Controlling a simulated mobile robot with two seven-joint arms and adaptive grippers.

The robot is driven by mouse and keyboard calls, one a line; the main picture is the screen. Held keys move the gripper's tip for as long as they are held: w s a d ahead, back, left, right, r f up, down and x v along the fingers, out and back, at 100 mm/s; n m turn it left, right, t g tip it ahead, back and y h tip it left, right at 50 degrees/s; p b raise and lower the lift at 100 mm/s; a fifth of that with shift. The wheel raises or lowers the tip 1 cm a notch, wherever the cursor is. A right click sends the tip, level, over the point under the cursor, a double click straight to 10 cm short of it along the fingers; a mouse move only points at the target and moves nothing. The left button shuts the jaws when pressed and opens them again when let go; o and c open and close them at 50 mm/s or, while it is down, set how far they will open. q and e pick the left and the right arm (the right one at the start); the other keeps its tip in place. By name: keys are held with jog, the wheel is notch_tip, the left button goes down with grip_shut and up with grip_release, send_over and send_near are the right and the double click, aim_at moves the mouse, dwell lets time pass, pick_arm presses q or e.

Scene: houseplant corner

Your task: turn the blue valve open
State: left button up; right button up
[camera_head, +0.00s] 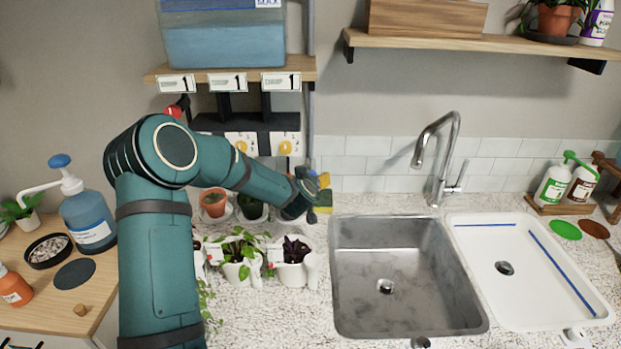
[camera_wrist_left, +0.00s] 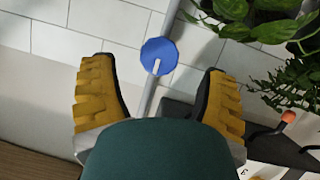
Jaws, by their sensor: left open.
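My left gripper (camera_wrist_left: 157,72) is open, with one yellow ridged finger on each side of the valve in that view. I cannot tell how far the fingertips are from it, and no contact shows. In the head view my left gripper (camera_head: 322,191) is at the tiled wall, left of the sink. The valve is mostly hidden there by the gripper. My right gripper is not in view.
A metal sink (camera_head: 385,286) with a tap (camera_head: 440,155) lies to the right. Below my left arm stand potted plants, including a white pot (camera_head: 293,273) and a terracotta pot (camera_head: 213,204). A blue tank (camera_head: 222,35) sits on the wall shelf. Leaves hang beside the valve in the wrist view.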

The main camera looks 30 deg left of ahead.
pick_arm(q)
jog(key=shift+x, duration=2.3)
jog(key=shift+d, duration=0.1)
jog(key=c, duration=1.2)
